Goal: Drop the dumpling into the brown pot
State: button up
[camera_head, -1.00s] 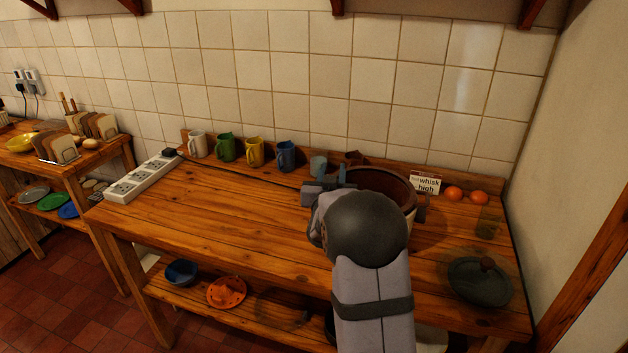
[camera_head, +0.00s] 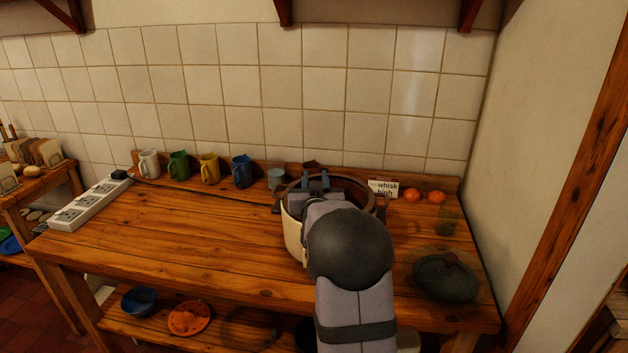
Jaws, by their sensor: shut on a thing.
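The brown pot (camera_head: 292,234) stands on the wooden counter, right of centre. It has a brown inside and a pale outer wall on the near left side; my arm hides much of its front. My gripper (camera_head: 318,180) is over the pot's mouth, its dark fingers at the far part of the opening. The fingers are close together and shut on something. The dumpling itself does not show; the fingers and my wrist hide what is between them. How far the fingertips are above the pot's floor cannot be told.
A grey cup (camera_head: 275,179), a blue mug (camera_head: 242,171) and other mugs line the wall behind. A sign (camera_head: 383,188) and two orange fruits (camera_head: 412,195) stand at right. A dark lid (camera_head: 445,279) lies front right. A power strip (camera_head: 90,205) is at left. The counter's left middle is clear.

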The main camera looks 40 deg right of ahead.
jog(key=shift+x, duration=1.1)
jog(key=o, duration=0.9)
jog(key=shift+s, duration=0.1)
jog(key=shift+b+v, duration=1.35)
jog(key=shift+v, duration=2.25)
